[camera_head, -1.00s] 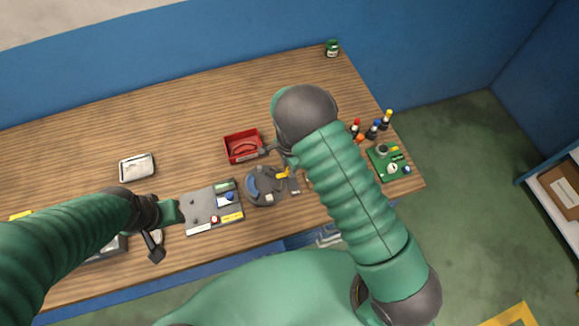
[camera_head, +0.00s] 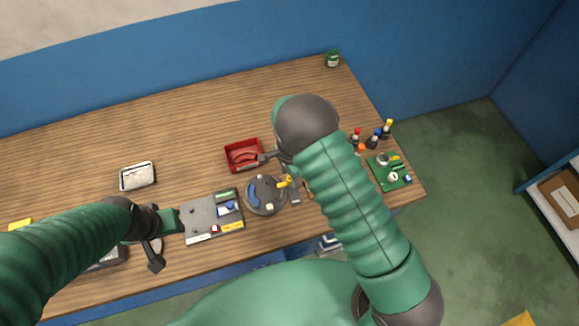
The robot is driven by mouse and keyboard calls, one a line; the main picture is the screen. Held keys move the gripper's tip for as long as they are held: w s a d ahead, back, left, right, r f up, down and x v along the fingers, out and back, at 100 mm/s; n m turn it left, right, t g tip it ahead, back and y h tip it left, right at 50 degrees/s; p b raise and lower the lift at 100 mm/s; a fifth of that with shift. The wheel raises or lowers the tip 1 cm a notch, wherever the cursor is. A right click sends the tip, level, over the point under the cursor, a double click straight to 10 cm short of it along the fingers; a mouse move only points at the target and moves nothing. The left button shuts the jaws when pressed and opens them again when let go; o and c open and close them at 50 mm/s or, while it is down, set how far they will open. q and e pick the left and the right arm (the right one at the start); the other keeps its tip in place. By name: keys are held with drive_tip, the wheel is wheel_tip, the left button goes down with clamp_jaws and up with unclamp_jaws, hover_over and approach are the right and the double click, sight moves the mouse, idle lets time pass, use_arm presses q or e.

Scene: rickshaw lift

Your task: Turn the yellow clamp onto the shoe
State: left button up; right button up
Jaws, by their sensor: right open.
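The yellow clamp (camera_head: 284,183) sits on the upper right part of a round dark grey disc fixture (camera_head: 266,208) near the front of the bench. A blue curved piece (camera_head: 253,196), which looks like the shoe, lies on the left part of the disc. My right gripper (camera_head: 265,158) is open, above and slightly left of the clamp in the picture, by the red tray's right edge. It appears apart from the clamp. My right forearm hides the bench to the right of the disc. My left gripper (camera_head: 154,252) is left of the grey tool board; its finger gap is unclear.
A red tray (camera_head: 229,163) with a red curved part stands behind the disc. A grey board (camera_head: 197,229) with small items lies left of it. A white-filled tray (camera_head: 137,176), several bottles (camera_head: 374,139) and a green board (camera_head: 382,180) are further out. The back bench is mostly clear.

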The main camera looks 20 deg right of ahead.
wheel_tip(320, 180, up, 16)
drive_tip(key=b, duration=0.2)
drive_tip(key=shift+r, duration=0.15)
drive_tip(key=s+d+f+n+t+b, duration=0.1)
drive_tip(key=s+d+f+n+b, duration=0.1)
drive_tip(key=s+n, duration=0.5)
drive_tip(key=s+d+f+n+t+b, duration=0.1)
drive_tip(key=s+d+f+n+b, duration=0.1)
drive_tip(key=s+n, duration=0.5)
drive_tip(key=shift+s+d+n+t+b, duration=0.3)
drive_tip(key=shift+s+d+n+b, duration=0.1)
drive_tip(key=shift+s+d+b, duration=0.25)
drive_tip(key=shift+s, duration=0.15)
